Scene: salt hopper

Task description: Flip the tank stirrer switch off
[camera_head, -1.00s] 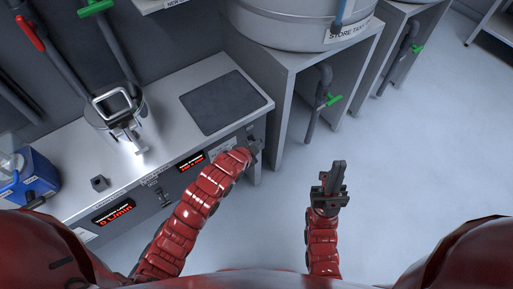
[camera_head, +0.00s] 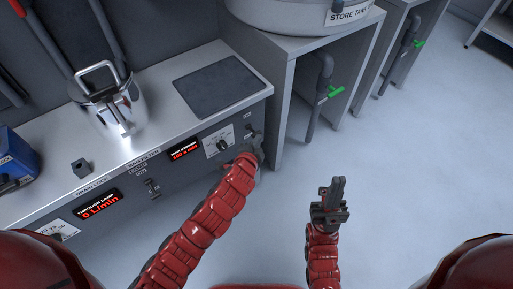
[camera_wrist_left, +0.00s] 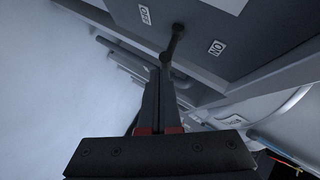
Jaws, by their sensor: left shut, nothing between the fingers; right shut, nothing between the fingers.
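The stirrer switch is a small dark toggle lever (camera_wrist_left: 174,42) on the grey panel in the left wrist view. An OFF label (camera_wrist_left: 145,15) lies to its left and an ON label (camera_wrist_left: 216,47) to its right. The lever sticks out toward my fingers; which side it is set to is hard to tell. My left gripper (camera_wrist_left: 165,72) is shut and empty, its fingertips at the lever's tip; contact is unclear. In the head view the left gripper (camera_head: 254,143) is at the panel's right end and partly covers the switch. My right gripper (camera_head: 335,190) is shut and empty over the floor.
A dial (camera_head: 222,145) and a red display (camera_head: 185,150) sit left of the switch. The counter (camera_head: 150,150) holds a metal pot (camera_head: 120,108). A store tank (camera_head: 300,15) stands on a grey stand with a green-handled pipe (camera_head: 320,95).

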